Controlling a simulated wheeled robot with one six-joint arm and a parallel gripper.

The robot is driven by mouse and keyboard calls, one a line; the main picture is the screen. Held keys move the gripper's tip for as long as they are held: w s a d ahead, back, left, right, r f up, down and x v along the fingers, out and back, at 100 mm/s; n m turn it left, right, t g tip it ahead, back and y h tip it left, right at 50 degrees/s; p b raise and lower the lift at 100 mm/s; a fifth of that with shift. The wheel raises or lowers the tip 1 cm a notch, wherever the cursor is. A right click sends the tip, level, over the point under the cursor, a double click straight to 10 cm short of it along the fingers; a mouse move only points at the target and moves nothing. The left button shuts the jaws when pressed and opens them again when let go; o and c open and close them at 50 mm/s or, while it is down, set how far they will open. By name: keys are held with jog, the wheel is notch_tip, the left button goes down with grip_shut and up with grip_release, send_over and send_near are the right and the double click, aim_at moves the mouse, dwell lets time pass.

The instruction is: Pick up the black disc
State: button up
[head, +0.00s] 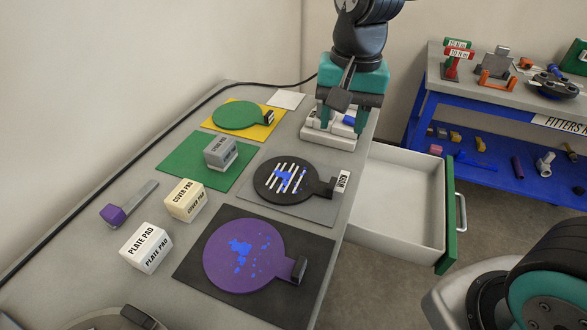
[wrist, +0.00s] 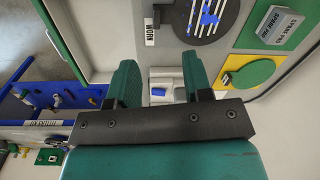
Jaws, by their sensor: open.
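The black disc (head: 265,186), with white stripes, blue smears and a handle on its right, lies on a grey mat (head: 319,212) in the middle of the bench. Part of the disc shows at the top of the wrist view (wrist: 228,14). My gripper (head: 341,119) is open, with teal fingers pointing down, beyond and to the right of the disc.
A purple disc (head: 225,262) lies on a black mat in front. A green disc (head: 236,115) lies on a yellow mat behind. Pad boxes, including "PLATE PAD" (head: 146,248), stand left. An open drawer (head: 398,205) juts out at right; a blue tool bench (head: 480,150) stands beyond.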

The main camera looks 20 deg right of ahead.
jog(key=w+d+f+m, duration=0.1)
jog(key=w+m, duration=0.2)
jog(key=p, duration=0.1)
send_over(332, 182)
jog(key=shift+h, duration=0.4)
notch_tip(332, 182, down, 11)
jog(key=shift+f, duration=0.1)
jog(key=shift+f+p, duration=0.7)
jog(key=shift+f, duration=2.2)
grip_shut()
